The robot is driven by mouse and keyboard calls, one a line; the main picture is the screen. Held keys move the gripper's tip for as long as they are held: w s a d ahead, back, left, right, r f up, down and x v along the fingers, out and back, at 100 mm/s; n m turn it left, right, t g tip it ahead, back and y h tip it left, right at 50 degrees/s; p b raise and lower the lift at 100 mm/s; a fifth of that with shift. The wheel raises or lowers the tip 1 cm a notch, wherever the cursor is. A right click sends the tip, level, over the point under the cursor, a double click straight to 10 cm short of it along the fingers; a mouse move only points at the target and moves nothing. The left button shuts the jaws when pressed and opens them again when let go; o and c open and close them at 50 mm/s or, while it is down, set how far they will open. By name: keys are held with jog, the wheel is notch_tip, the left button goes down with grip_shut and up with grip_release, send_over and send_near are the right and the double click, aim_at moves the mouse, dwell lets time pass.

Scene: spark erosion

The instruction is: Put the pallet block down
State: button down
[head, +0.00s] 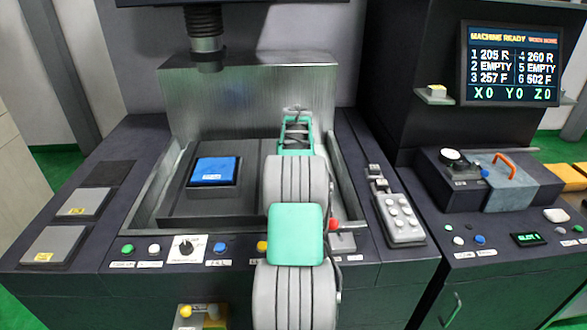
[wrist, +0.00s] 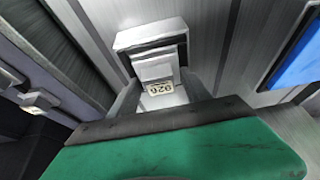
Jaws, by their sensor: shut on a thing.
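The pallet block (wrist: 150,62) is a pale metal block with stepped edges and a small number label, upside down in the wrist view. It is beyond the green and black end of my gripper. In the head view my gripper (head: 296,112) reaches over the right back part of the machine's work tank (head: 150,205), near its metal back wall. It is shut on the block, of which only a small grey part shows at the gripper's far end. My arm hides much of the rest. I cannot tell whether the block touches a surface beneath it.
A blue-topped square piece (head: 214,170) sits on the dark plate left of my gripper. A dark cylindrical head (head: 206,45) hangs at the back. Two grey pads (head: 55,245) lie on the left ledge. A keypad (head: 402,218) stands right of the tank.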

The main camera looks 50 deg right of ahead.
jog(key=c, duration=0.6)
grip_release()
jog(key=shift+s+a+f, duration=0.2)
jog(key=shift+a+f, duration=0.05)
jog(key=shift+f, duration=0.5)
jog(key=shift+o, duration=0.6)
jog(key=shift+r, duration=0.25)
jog(key=w+d+b+v, duration=0.1)
jog(key=v, duration=1.2)
jog(key=w+a+r+n+y, duration=0.1)
jog(key=w+a+n, duration=0.15)
jog(key=a, duration=0.75)
jog(key=w+a+r+n, duration=0.1)
jog(key=w+a+r, duration=0.15)
jog(key=a, duration=0.85)
jog(key=s+a+f+n+y, duration=0.1)
jog(key=s+a+f+n, duration=0.15)
jog(key=a, duration=0.55)
jog(key=s+a+f+n+t, duration=0.1)
jog(key=s+a, duration=0.2)
jog(key=a, duration=0.6)
jog(key=s+a+f+n+y, duration=0.1)
jog(key=s+a+f, duration=0.15)
jog(key=a, duration=0.55)
jog(key=s+a+f+n, duration=0.2)
jog(key=s+a+f, duration=0.3)
jog(key=s, duration=0.3)
jog(key=shift+s+a, duration=0.2)
jog(key=shift+a, duration=0.6)
jog(key=shift+f, duration=0.1)
